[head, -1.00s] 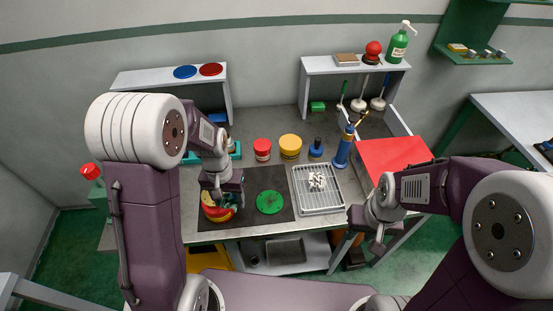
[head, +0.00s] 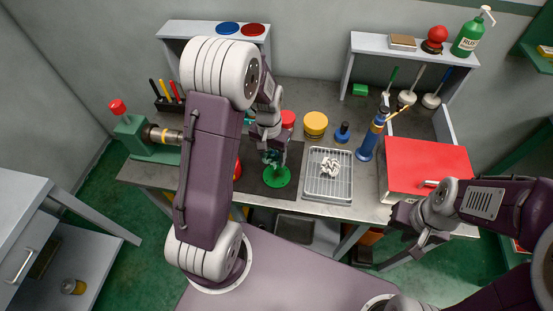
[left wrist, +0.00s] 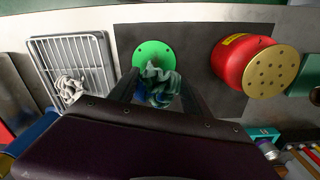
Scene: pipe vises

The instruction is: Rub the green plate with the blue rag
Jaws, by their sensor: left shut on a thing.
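The green plate (head: 283,179) is a flat disc on a dark mat (head: 250,184); its upper part also shows in the left wrist view (left wrist: 147,50). My left gripper (head: 272,158) is shut on a crumpled blue-green rag with pale patches (left wrist: 160,84).
A red can with a yellow perforated lid (left wrist: 252,66) stands beside the plate, mostly hidden by my left arm in the head view. A wire tray (head: 315,189) holds a crumpled white rag (head: 330,165). A blue torch (head: 370,140) and red box (head: 425,165) stand further right.

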